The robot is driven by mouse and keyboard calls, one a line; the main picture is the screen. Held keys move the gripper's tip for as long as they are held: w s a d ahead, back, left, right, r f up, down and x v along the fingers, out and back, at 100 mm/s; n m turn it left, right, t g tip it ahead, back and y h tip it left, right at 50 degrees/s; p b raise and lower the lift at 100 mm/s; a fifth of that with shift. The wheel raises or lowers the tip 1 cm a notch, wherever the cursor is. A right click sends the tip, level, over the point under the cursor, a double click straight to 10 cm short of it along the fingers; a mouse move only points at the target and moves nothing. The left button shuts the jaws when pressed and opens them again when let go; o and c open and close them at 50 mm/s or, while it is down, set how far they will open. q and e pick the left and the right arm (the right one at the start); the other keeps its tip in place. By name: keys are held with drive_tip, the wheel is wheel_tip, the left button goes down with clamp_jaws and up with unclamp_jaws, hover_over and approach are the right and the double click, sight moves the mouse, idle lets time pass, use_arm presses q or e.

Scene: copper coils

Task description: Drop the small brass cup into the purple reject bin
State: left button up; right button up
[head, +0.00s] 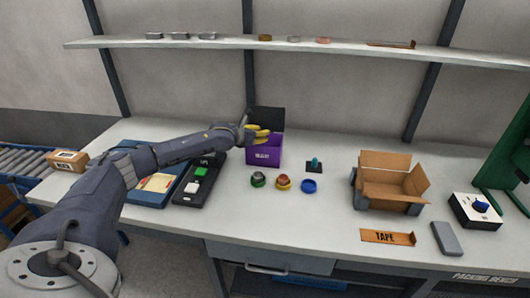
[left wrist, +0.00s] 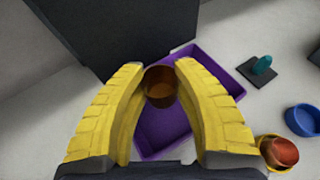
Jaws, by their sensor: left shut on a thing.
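My left gripper (head: 259,132) is above the purple reject bin (head: 266,156), which stands on the bench in front of a dark upright panel. In the left wrist view its yellow fingers (left wrist: 161,84) are closed around the small brass cup (left wrist: 160,88), which looks brown and hollow. The cup is over the open purple bin (left wrist: 226,68), whose floor and walls show around and below it. In the head view I cannot make out the cup at the fingers. My right gripper is not in view.
The dark panel (left wrist: 105,35) stands close behind the bin. An open cardboard box (head: 385,192) is farther right.

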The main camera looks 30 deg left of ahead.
use_arm(q)
drive_tip(key=shift+f, duration=0.15)
drive_tip(key=o, duration=1.1)
drive_tip(key=shift+c, duration=0.2)
drive_tip(key=shift+s, duration=0.15)
drive_tip(key=v, duration=1.2)
